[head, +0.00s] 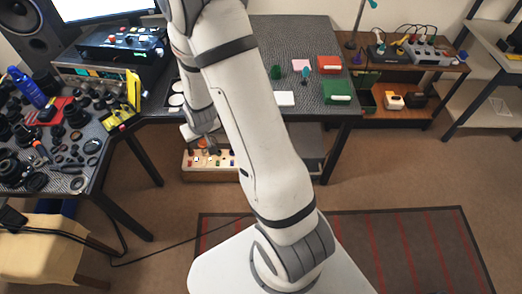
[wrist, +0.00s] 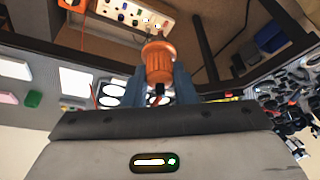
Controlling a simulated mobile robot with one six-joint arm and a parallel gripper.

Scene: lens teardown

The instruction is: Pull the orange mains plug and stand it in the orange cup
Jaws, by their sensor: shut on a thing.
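My gripper (wrist: 158,82) is shut on the orange mains plug (wrist: 158,61), which stands between the two grey-blue fingers in the wrist view. In the head view my gripper (head: 204,141) is low, just over the strip (head: 228,163), partly hidden by my arm.
The grey table (head: 300,32) behind my arm carries a red box (head: 329,65), a green box (head: 336,91) and a white block (head: 285,98). The left bench holds many dark lens parts (head: 75,115). A striped rug (head: 420,240) lies on the open floor at right.

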